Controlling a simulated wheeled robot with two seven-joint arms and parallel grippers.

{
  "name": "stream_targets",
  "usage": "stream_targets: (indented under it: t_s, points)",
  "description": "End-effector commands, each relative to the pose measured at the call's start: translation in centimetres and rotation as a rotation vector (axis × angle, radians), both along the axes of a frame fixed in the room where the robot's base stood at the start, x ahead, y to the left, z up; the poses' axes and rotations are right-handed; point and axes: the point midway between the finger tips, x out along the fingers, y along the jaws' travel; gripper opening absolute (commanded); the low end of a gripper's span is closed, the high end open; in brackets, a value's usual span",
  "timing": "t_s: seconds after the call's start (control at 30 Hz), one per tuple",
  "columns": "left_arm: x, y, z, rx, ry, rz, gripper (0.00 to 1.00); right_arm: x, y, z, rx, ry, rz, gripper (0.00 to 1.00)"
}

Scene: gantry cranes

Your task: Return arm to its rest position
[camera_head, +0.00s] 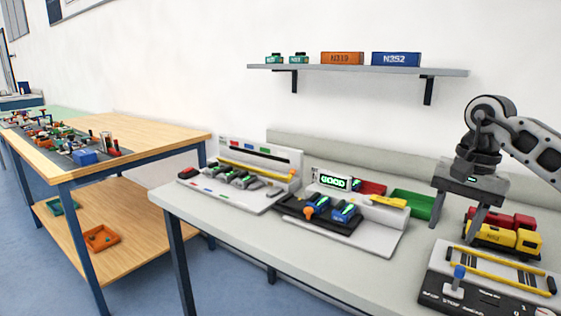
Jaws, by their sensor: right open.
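My right arm comes in from the right edge. My right gripper (458,221) is open and empty, pointing down above the right part of the grey table (215,220). Its fingers hang beside the yellow toy vehicle (503,237) and a red one (512,220) behind it. The green tray (411,204) lies just left of the fingers. A white and black base with yellow rails (492,273) and a blue-topped lever stands in front of the gripper. Whether the fingers touch anything cannot be told. My left gripper is not in view.
A device with a green "GOOD" display (334,182) and a white station (241,172) stand left of the gripper. A wall shelf (357,70) bears several boxes. A wooden table (160,137) with small parts stands at the left. Space above the grey table's middle is clear.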

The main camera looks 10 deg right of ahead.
Motion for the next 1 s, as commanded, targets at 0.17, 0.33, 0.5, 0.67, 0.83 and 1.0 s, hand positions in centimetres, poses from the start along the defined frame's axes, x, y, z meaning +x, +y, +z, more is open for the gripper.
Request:
stream_targets:
  t_s: [0.17,0.33,0.5,0.67,0.83,1.0]
  points:
    - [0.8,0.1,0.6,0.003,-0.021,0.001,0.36,1.3,5.1,-2.8,0.137,-0.003,-0.001,0.49]
    - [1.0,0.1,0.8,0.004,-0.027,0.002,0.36,1.8,11.5,-5.6,0.329,0.020,-0.037,0.49]
    - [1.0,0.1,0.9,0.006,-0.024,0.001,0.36,0.7,21.7,-8.4,0.685,0.146,-0.167,0.49]
    - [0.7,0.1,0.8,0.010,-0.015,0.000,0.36,-2.1,32.5,-8.0,1.191,0.508,-0.521,0.49]
    - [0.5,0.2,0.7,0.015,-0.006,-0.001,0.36,-2.5,36.4,-6.3,1.615,1.107,-1.082,0.49]
    - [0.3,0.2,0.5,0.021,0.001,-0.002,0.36,-1.7,33.9,-9.7,-1.816,-1.859,1.760,0.49]
